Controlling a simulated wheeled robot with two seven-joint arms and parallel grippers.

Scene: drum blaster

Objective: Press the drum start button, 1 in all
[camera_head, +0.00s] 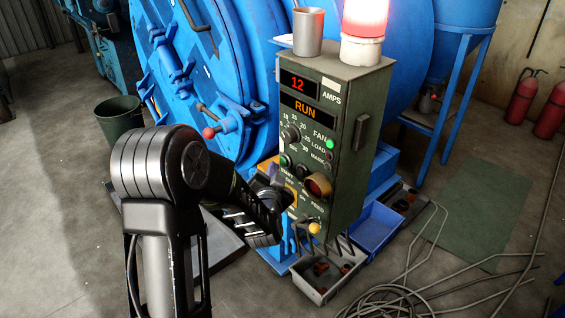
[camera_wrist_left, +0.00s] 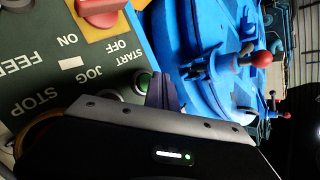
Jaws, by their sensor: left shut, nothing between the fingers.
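The green drum start button (camera_head: 285,160) is on the front of the dark green control box (camera_head: 345,150), beside the START lettering. It also shows in the left wrist view (camera_wrist_left: 143,82), where the box face appears upside down. My left gripper (camera_head: 283,193) is at the lower left of the panel, its fingers shut and empty. In the left wrist view its fingertips (camera_wrist_left: 163,88) appear right beside the green button; I cannot tell whether they touch it. The box display (camera_head: 305,108) reads RUN, with 12 above. My right gripper is not in view.
The blue drum machine (camera_head: 200,70) stands behind and left of the box. A metal cup (camera_head: 308,32) and a glowing red beacon (camera_head: 363,25) stand on top. Cables (camera_head: 420,285) lie on the floor at right.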

